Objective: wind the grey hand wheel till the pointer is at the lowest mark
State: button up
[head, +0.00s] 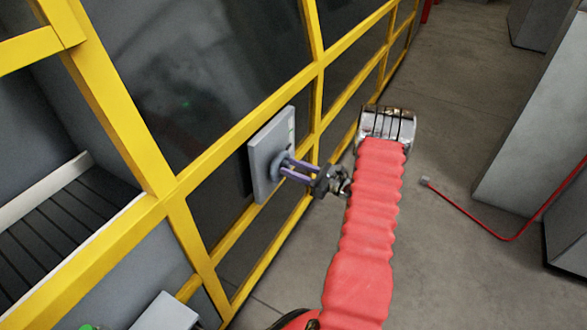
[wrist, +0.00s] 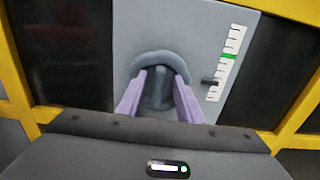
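The grey hand wheel (wrist: 159,59) is on a light grey panel (wrist: 205,25) and faces me in the wrist view. It has a raised grip bar (wrist: 157,90) across its middle. My gripper (wrist: 160,77) has its two purple fingers on either side of this bar, with narrow gaps seeming to show, so it looks open. To the right is a white scale (wrist: 234,40) with black ticks and a green mark (wrist: 229,56). The dark pointer (wrist: 209,81) is below the green mark, a little above the scale's bottom end. In the head view, my gripper (head: 283,170) reaches the wheel from the right.
The panel (head: 266,150) is mounted on a yellow frame (head: 190,182) with dark panes. A red cable (head: 480,226) lies on the floor at the right, near grey cabinets (head: 530,130). Grey floor is open beyond my arm.

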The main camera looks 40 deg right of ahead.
jog(key=shift+c, duration=0.6)
grip_shut()
jog(key=shift+n, duration=0.4)
jog(key=shift+s+a+f+n, duration=0.1)
jog(key=shift+a+f+n, duration=0.25)
jog(key=shift+n, duration=2.45)
jog(key=shift+s+a+f+n, duration=0.15)
jog(key=shift+a+f+n, duration=0.15)
jog(key=shift+n, duration=2.5)
jog(key=shift+s+a+f+n, duration=0.1)
jog(key=shift+a+f+n, duration=0.25)
jog(key=shift+n, duration=2.45)
